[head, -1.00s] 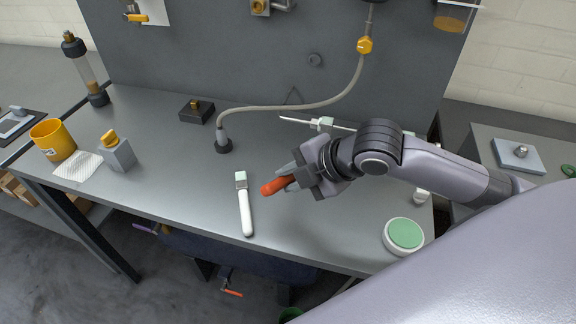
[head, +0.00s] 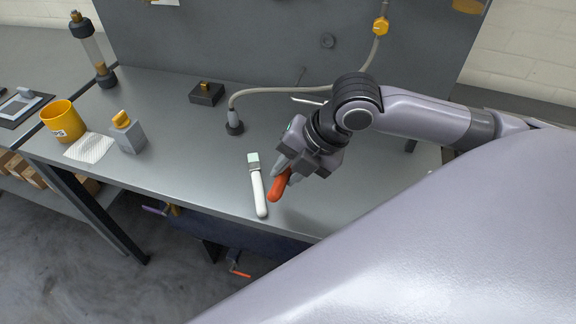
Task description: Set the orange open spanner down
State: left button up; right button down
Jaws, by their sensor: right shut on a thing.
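The orange open spanner (head: 279,188) is in my right gripper (head: 285,172), near the front of the grey workbench (head: 180,172). Only its orange handle shows; the rest is hidden by the fingers and wrist. My right gripper is shut on it. I cannot tell whether the spanner touches the bench top. A white-handled tool (head: 259,192) with a pale green end lies on the bench just left of the spanner. My left gripper is not in view.
A yellow mug (head: 62,122), a white cloth (head: 90,147) and a grey block with a yellow cap (head: 128,134) stand at the left. A dark block (head: 206,94) and a grey hose (head: 290,91) are behind. The bench between them is clear.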

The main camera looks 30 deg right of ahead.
jog(key=shift+f+b, duration=1.15)
jog(key=shift+f, duration=1.85)
jog(key=c, duration=1.3)
grip_release()
jog(key=o, duration=0.6)
jog(key=shift+c, duration=0.2)
jog(key=v, duration=0.7)
